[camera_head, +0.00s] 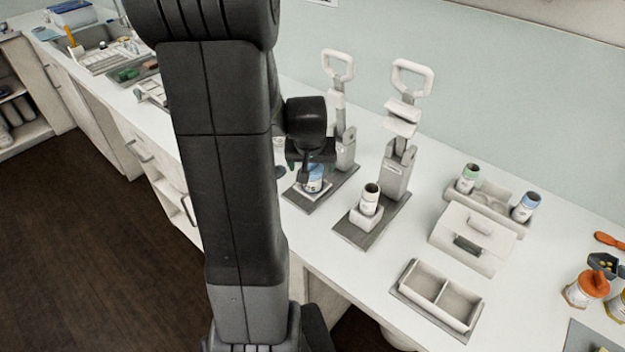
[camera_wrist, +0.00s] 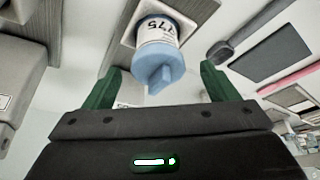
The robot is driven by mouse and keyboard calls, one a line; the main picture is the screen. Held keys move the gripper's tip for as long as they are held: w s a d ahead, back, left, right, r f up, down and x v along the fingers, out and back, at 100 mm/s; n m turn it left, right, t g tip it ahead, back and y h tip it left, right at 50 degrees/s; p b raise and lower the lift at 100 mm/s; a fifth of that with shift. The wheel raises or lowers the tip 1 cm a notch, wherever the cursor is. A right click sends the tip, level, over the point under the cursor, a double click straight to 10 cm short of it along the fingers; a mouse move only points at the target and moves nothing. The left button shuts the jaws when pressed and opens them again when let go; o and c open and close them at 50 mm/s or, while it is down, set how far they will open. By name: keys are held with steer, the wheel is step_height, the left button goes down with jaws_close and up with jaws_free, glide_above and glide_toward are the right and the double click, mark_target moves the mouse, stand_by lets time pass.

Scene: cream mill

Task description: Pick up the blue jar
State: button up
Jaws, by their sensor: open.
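A jar with a blue lid and a white label (camera_head: 314,180) stands on the base of the left press; in the wrist view its blue knobbed lid (camera_wrist: 158,68) shows large, with "775" partly readable on the label. My gripper (camera_head: 309,166) is right at this jar, and my arm and gripper partly cover it in the head view. In the wrist view my gripper (camera_wrist: 161,76) has its two green fingers spread wide, with the lid centred in the gap and clear space on both sides.
The left press (camera_head: 345,145) rises just behind my gripper. A second press (camera_head: 398,165) holding a dark-topped jar (camera_head: 369,199) stands to its right. A rack (camera_head: 493,199), a lidded box (camera_head: 470,238) and a two-part tray (camera_head: 437,298) lie further right. White counter shows between them.

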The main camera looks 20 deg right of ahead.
steer(key=shift+p+x, duration=0.6)
steer(key=shift+x, duration=2)
steer(key=shift+s, duration=0.1)
steer(key=c, duration=0.8)
